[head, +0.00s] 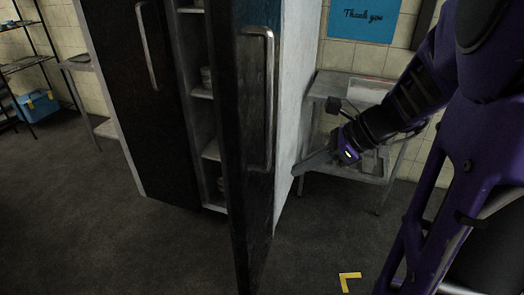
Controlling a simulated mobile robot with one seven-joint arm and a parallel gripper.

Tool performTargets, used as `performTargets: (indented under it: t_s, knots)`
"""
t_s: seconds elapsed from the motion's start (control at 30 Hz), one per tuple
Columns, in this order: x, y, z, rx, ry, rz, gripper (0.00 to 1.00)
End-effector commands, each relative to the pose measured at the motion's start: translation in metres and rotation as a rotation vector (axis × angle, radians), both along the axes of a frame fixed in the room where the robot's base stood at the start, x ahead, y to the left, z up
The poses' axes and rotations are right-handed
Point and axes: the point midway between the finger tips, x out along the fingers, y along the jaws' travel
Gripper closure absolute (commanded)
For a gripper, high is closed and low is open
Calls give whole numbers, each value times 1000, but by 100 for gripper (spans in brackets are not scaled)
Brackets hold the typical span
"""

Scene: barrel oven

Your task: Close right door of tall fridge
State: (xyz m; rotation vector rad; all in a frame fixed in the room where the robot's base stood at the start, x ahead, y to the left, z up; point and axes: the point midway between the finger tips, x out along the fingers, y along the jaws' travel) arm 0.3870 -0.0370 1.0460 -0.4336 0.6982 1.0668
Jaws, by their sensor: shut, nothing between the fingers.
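The tall fridge has a dark left door (135,90) with a vertical metal handle, and it appears shut. The right door (255,200) stands open, swung out toward me and seen nearly edge-on. Its metal handle (269,110) is on the face turned to the right. Between the doors, pale interior shelves (203,93) show. My gripper (299,170) is shut and empty, to the right of the open door, pointing left. Its tip is close to the fridge's pale side surface (298,100) in the picture; I cannot tell whether it touches.
A metal table (325,85) with items stands behind my gripper against the tiled wall. A blue poster (362,18) hangs above it. A rack (28,62) and a blue toolbox (38,105) are at the far left. The floor in front is clear, with a yellow corner mark (349,275).

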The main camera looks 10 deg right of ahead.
Motion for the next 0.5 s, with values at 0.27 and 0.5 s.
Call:
performTargets:
  t_s: [0.27,0.5]
  knots:
    - [15,34,-41,-2,3,7,100]
    - [31,67,-67,-6,-3,7,100]
